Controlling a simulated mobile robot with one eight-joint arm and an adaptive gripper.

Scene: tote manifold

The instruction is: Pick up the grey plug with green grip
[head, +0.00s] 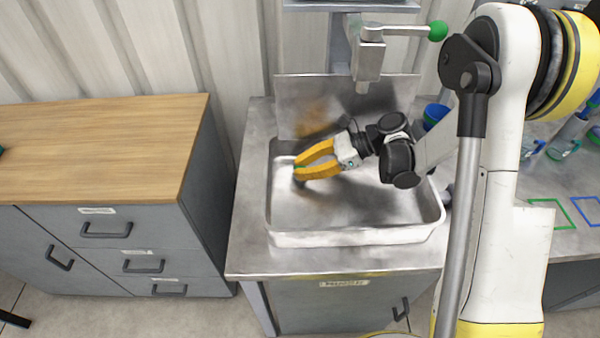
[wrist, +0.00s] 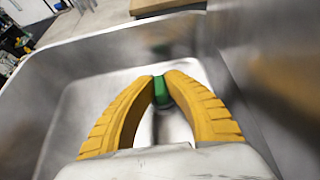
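The plug's green grip (wrist: 161,91) sits between the tips of my two yellow fingers in the wrist view, touching both. A small bit of green (head: 299,168) also shows at the fingertips in the head view. My gripper (head: 296,167) reaches leftward into the metal basin, its fingers closed on the green grip. The plug's grey body is hard to make out against the grey metal. I cannot tell whether the plug touches the basin floor.
The metal basin (head: 345,238) has raised walls around my gripper. A tap with a green-ended lever (head: 438,30) stands above it at the back. A wood-topped cabinet (head: 90,150) is on the left. Green and blue outlined squares (head: 552,213) mark the right-hand counter.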

